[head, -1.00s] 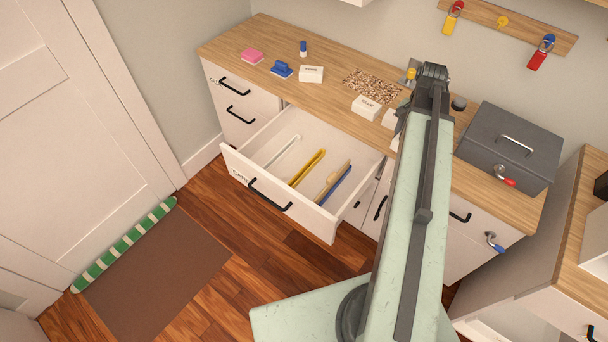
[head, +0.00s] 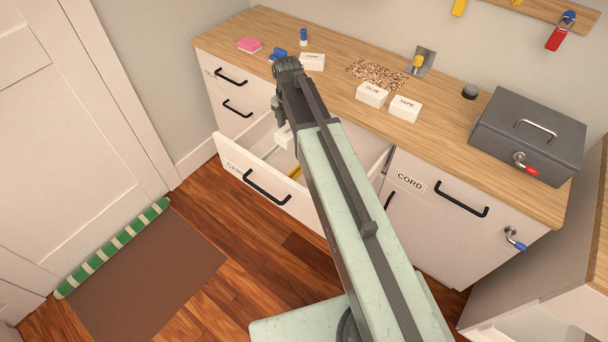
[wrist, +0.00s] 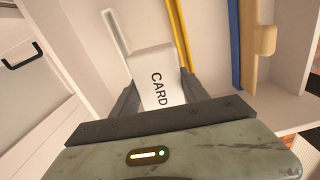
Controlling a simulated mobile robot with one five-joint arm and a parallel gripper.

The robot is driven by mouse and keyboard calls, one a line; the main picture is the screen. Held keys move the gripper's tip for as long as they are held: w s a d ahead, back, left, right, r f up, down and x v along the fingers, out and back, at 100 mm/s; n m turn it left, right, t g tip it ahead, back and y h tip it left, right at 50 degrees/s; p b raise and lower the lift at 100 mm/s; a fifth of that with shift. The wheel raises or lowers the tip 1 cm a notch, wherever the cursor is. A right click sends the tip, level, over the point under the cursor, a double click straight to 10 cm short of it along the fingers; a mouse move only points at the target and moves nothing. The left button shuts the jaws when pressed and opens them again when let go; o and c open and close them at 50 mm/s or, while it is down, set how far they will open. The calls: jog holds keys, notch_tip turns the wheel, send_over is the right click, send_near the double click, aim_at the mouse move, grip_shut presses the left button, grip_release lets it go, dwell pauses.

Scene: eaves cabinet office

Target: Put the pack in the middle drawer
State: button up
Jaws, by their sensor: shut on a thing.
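A white pack marked CARD (wrist: 155,72) is between the two fingers of my gripper (wrist: 158,88) in the wrist view. In the head view my gripper (head: 281,115) is over the open drawer (head: 262,188), and a white block, the pack (head: 284,137), shows just below it. The drawer front bears a partly hidden label starting "CA". Inside lie a white strip (wrist: 116,32), a yellow strip (wrist: 180,38), a blue strip (wrist: 235,45) and a tan piece (wrist: 262,42). I cannot tell whether the pack touches the drawer floor.
On the wooden counter (head: 335,95) stand packs marked GLUE (head: 372,94) and TAPE (head: 405,108), another white pack (head: 312,62), and a grey metal box (head: 530,135). The drawer marked CORD (head: 440,200) is shut. My arm hides the open drawer's right part.

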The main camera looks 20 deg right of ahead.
aim_at(289, 161)
jog(key=shift+a+f+n, duration=0.5)
jog(key=shift+a+f, duration=0.05)
jog(key=shift+f, duration=0.15)
notch_tip(289, 161, down, 10)
jog(key=b, duration=1)
jog(key=shift+f+b, duration=0.15)
jog(key=shift+b, duration=0.2)
jog(key=shift+r, duration=0.25)
jog(key=shift+f, duration=0.25)
jog(key=o, duration=1.3)
jog(key=shift+r, duration=0.1)
jog(key=shift+r, duration=0.15)
